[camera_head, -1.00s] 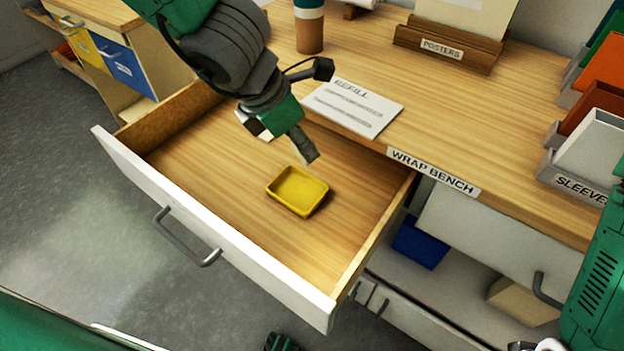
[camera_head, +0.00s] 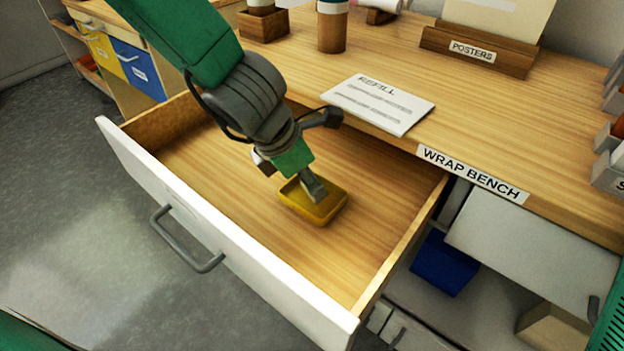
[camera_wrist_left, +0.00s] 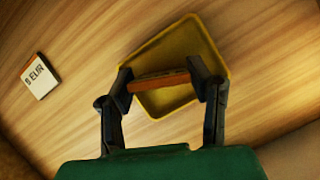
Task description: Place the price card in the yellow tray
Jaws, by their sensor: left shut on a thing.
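The yellow tray (camera_head: 290,199) lies on the drawer's wooden floor and also shows in the left wrist view (camera_wrist_left: 207,52). My left gripper (camera_head: 316,190) points down over the tray. In the left wrist view my left gripper (camera_wrist_left: 172,84) is shut on a thin reddish-brown bar (camera_wrist_left: 158,81), which appears in front of the tray. I cannot tell whether it touches the tray. A small white price card (camera_wrist_left: 40,76) reading "8 EUR" lies apart on the wooden floor, left of the tray. My right gripper is out of view.
The open drawer has a white front (camera_head: 225,235) and raised wooden sides (camera_head: 405,245). Above it, the wrap bench top (camera_head: 400,65) holds a REFILL sheet (camera_head: 378,104), a cup (camera_head: 332,30) and a posters holder (camera_head: 475,52). A blue box (camera_head: 444,263) sits on a lower shelf.

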